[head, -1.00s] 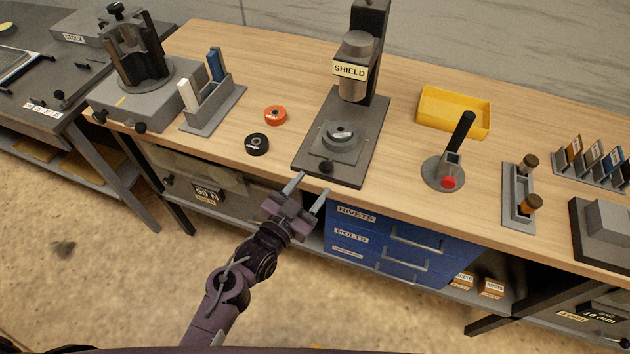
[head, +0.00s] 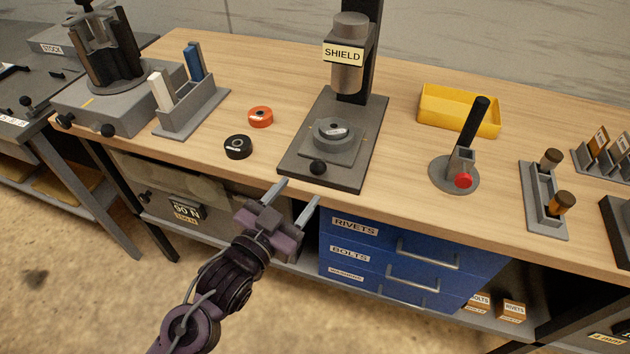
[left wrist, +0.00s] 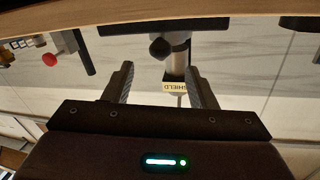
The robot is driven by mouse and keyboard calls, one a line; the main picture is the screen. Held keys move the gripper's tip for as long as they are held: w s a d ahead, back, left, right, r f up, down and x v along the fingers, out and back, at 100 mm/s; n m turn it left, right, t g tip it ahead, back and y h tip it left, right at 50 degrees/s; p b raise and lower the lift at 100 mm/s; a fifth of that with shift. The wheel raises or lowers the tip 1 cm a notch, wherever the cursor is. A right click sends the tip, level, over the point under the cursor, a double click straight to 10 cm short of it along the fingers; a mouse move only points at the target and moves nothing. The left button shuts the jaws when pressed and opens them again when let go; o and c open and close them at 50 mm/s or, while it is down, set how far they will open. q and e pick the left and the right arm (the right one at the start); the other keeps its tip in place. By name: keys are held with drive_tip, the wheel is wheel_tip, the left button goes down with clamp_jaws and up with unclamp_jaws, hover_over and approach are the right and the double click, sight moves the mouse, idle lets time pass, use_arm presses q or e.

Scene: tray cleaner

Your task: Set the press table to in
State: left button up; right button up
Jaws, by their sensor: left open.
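The press stands on the wooden bench, with a dark base plate (head: 350,165) and a ram labelled SHIELD (head: 347,68). Its grey press table (head: 336,142) sits on the base under the ram, with a small metal part on top. A black round knob (head: 318,167) is at the table's front, near the base's front edge. My left gripper (head: 294,191) is open and empty, just in front of the bench edge and short of the knob. In the left wrist view the picture is upside down; the knob (left wrist: 160,48) shows between and beyond the open fingers. My right gripper is not in view.
A black roll (head: 238,147) and an orange roll (head: 260,117) lie left of the press. A lever with a red button (head: 464,181) and a yellow tray (head: 430,107) stand to the right. Blue drawers (head: 400,258) are under the bench edge beside my left gripper.

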sight(314, 173)
use_arm(q)
drive_tip(key=p+x, duration=0.1)
drive_tip(key=x, duration=0.6)
drive_tip(key=shift+w+d, duration=0.1)
drive_tip(key=shift+w, duration=0.1)
